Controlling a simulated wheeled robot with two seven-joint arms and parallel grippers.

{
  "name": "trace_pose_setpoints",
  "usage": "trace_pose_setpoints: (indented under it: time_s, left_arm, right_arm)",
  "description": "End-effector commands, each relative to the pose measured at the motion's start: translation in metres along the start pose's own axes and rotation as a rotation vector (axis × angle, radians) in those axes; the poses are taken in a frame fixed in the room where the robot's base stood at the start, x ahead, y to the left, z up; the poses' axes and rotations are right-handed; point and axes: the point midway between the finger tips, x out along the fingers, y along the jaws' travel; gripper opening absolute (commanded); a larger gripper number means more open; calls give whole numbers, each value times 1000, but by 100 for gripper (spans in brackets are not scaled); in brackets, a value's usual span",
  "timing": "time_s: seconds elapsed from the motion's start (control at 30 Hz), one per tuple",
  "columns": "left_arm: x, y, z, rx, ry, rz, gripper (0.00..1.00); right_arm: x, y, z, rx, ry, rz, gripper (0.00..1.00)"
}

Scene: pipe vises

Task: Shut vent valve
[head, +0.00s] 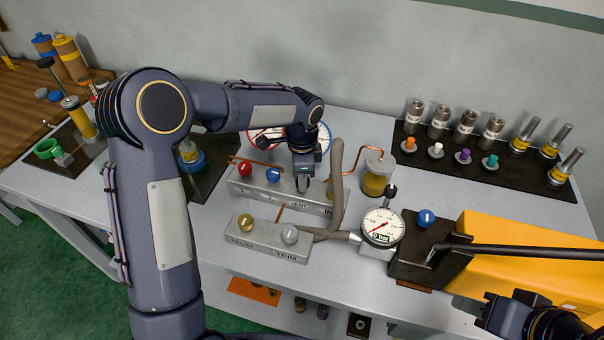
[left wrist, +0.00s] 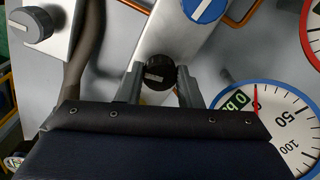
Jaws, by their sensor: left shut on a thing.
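The vent valve is a black knob (left wrist: 158,72) with a pale mark, on a grey valve block (head: 245,184) whose label reads VENT. In the left wrist view the mark lies roughly sideways across the picture. My left gripper (head: 304,183) comes down over this knob from above and hides most of it in the head view. In the left wrist view the fingers of my left gripper (left wrist: 158,84) stand on both sides of the knob, shut on it.
Red (head: 244,170) and blue (head: 273,175) knobs share the block. A front block (head: 268,245) carries yellow and grey knobs. A gauge (head: 380,227) reading 0 bar, a grey hose (head: 337,170) and a yellow pump (head: 530,262) stand to the right. Dials sit close behind my left gripper.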

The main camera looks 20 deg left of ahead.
Motion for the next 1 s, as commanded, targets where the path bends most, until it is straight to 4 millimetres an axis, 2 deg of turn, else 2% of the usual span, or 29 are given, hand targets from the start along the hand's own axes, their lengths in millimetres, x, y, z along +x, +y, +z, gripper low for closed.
trace_pose_setpoints:
  time_s: [0.4,0.9,0.93,1.0]
  left_arm:
    - [-2,-1,0,158,3,-4,9]
    - [-2,-1,-1,174,2,-5,9]
    - [-2,-1,-1,174,2,-5,36]
    - [-1,-1,-1,174,2,-4,45]
  right_arm:
    - [-3,-2,-2,0,0,0,36]
    - [-3,-2,-2,0,0,0,36]
    - [-3,-2,-2,0,0,0,36]
    - [-3,-2,-2,0,0,0,36]
